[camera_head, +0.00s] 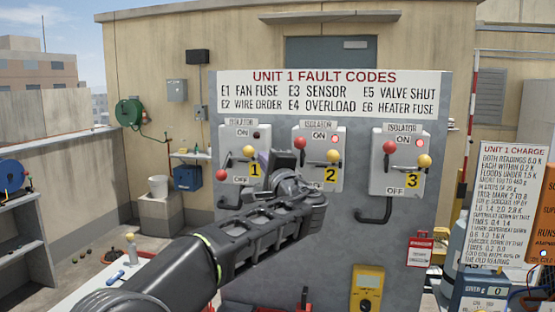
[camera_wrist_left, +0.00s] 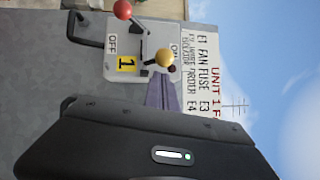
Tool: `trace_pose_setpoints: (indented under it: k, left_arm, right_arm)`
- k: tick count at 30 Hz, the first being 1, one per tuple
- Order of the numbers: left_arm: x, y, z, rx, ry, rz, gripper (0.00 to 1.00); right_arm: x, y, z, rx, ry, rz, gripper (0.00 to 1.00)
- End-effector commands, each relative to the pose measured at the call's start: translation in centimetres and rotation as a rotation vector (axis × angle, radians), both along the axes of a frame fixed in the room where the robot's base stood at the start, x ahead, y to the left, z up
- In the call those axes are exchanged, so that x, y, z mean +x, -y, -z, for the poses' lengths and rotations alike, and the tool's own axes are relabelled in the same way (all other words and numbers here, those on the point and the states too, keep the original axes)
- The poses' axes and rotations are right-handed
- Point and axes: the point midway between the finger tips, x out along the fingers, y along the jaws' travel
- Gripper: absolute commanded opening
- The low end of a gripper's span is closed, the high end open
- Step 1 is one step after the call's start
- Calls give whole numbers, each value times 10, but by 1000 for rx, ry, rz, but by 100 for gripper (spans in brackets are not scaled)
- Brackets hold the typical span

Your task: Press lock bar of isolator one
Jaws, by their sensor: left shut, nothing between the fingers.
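Isolator one (camera_head: 232,138) is the left white switch box on the grey panel, with a yellow "1" label, a dark lamp and ON and OFF marks. It has a red ball knob (camera_head: 221,174) low on its left and a yellow ball knob (camera_head: 249,150) on its right. I cannot tell which part is the lock bar. My left gripper (camera_head: 263,160) is shut and empty, beside the box's right edge, partly covering it. In the left wrist view its fingers (camera_wrist_left: 163,95) point towards the yellow knob (camera_wrist_left: 165,57); contact is unclear. My right gripper is out of view.
Isolator two (camera_head: 312,138) and isolator three (camera_head: 400,140) stand to the right, each with a lit red lamp. Black bent handles hang under the boxes. A yellow meter (camera_head: 367,289) is low on the panel. A charge notice (camera_head: 508,200) is at right.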

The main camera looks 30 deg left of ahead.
Motion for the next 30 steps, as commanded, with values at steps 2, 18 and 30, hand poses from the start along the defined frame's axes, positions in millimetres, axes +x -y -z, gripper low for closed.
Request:
trace_pose_setpoints:
  k: [2, 18, 30]
  left_arm:
    - [-1, -7, -3, 0, -1, -1, 0]
    - [-5, -21, 1, 0, 0, -2, 0]
    - [-16, -52, -2, 0, -1, -3, 0]
  right_arm:
    - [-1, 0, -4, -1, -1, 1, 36]
    - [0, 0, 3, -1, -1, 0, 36]
    - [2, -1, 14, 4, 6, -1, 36]
